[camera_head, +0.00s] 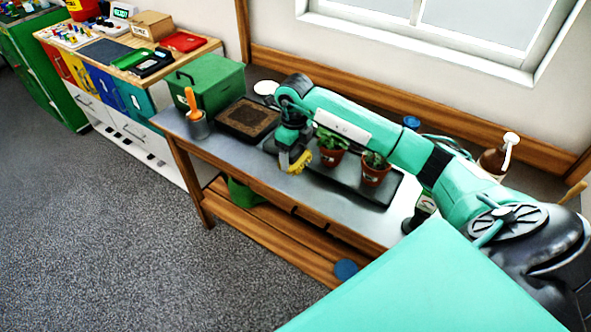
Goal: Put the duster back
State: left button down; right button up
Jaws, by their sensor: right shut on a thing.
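My right arm reaches in from the right over the metal-topped bench (228,154). My right gripper (291,158) points down above the front part of the bench and is shut on a small yellow thing, which looks like the duster (301,162). Most of its upper part is hidden by the gripper. I cannot tell whether its lower end touches the bench top. My left gripper is not in view.
A grey cup (198,128) with an orange-handled tool stands at the bench's left end, before a green box (211,80). A soil-filled tray (249,119) lies left of the gripper. Potted plants (375,168) stand on a dark tray at right, near a spray bottle (497,157).

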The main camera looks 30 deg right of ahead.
aim_at(294, 164)
notch_tip(294, 164, down, 5)
jog(key=shift+r+p, duration=0.1)
jog(key=shift+p, duration=0.3)
notch_tip(294, 164, down, 4)
jog(key=shift+a+p, duration=0.1)
jog(key=shift+p, duration=0.4)
jog(key=shift+f, duration=0.3)
jog(key=o, duration=0.7)
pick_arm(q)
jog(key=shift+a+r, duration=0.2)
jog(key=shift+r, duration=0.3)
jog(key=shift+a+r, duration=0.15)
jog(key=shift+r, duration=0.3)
pick_arm(e)
jog(key=shift+r, duration=0.1)
jog(key=shift+r, duration=0.25)
notch_tip(294, 164, up, 12)
jog(key=b, duration=0.2)
jog(key=shift+f+b, duration=0.15)
jog(key=shift+b, duration=0.25)
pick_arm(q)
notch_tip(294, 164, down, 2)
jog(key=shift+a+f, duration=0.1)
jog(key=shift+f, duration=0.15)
